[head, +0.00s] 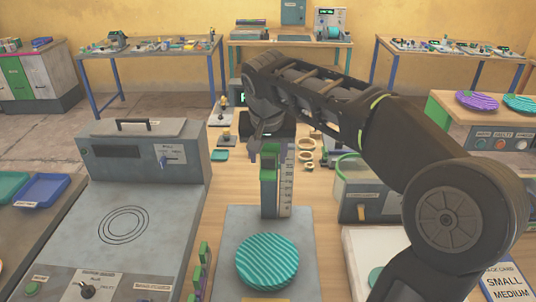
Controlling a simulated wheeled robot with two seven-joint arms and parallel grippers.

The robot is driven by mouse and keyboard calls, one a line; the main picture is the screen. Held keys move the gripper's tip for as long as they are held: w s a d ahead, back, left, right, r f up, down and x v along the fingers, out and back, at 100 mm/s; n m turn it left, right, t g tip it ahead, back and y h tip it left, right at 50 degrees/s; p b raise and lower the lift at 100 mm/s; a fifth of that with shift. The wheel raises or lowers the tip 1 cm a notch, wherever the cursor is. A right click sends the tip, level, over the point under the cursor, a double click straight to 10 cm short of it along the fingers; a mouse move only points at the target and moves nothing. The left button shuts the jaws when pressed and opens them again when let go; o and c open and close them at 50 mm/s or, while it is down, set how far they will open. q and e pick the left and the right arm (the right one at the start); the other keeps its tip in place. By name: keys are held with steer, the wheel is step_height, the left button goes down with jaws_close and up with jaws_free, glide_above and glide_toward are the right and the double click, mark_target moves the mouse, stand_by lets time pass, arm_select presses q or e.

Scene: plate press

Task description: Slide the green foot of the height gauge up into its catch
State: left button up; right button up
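The height gauge (287,186) stands upright at the back of a grey base plate, with a pale marked scale on its right side. Its green foot (268,164) is on the front of the column, in its upper part, above the plate. My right gripper (266,142) is at the top of the gauge, close above or at the green foot. Its fingers are small and dark here, and I cannot tell whether they touch the foot. The catch is not clearly visible; the gripper and arm cover that area. My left gripper is not in view.
A teal ribbed disc (267,262) lies on the base plate (230,236) in front of the gauge. A grey press-like machine (140,215) stands at left. Wooden rings (306,150) lie behind the gauge, and a grey box (370,190) is at right. My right arm crosses the upper right.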

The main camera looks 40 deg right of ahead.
steer(key=shift+f, duration=0.1)
steer(key=v, duration=0.7)
steer(key=shift+r, duration=0.4)
steer(key=shift+s, duration=0.1)
